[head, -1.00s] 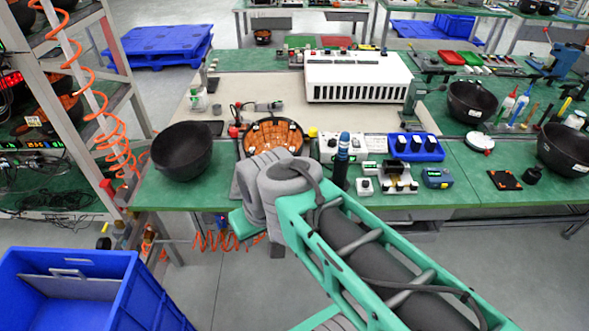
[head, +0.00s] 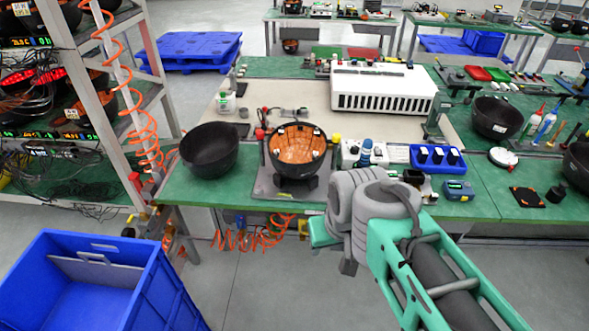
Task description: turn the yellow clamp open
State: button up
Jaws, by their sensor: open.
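A small yellow knob (head: 336,138), which seems to be the yellow clamp, stands at the right side of a black bowl (head: 292,168) with an orange inside. The bowl sits on a grey plate fixture (head: 266,187) at the table's front edge. A red knob (head: 260,134) stands on the opposite side of the bowl. Whether the yellow clamp is open or shut is too small to tell. My arm reaches in from the lower right and ends in front of the table edge, right of the fixture. My gripper does not show, and nothing of mine touches the clamp.
A second black bowl (head: 209,150) stands left of the fixture. A long white unit (head: 384,90) is behind. A blue bin (head: 95,285) and a rack (head: 150,90) are at left.

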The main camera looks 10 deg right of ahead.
aim_at(336, 137)
jog(key=k, duration=0.55)
jog(key=z, duration=0.2)
jog(key=i, duration=1.15)
jog(key=u, duration=1.15)
jog(key=i, duration=0.25)
jog(key=u, duration=0.15)
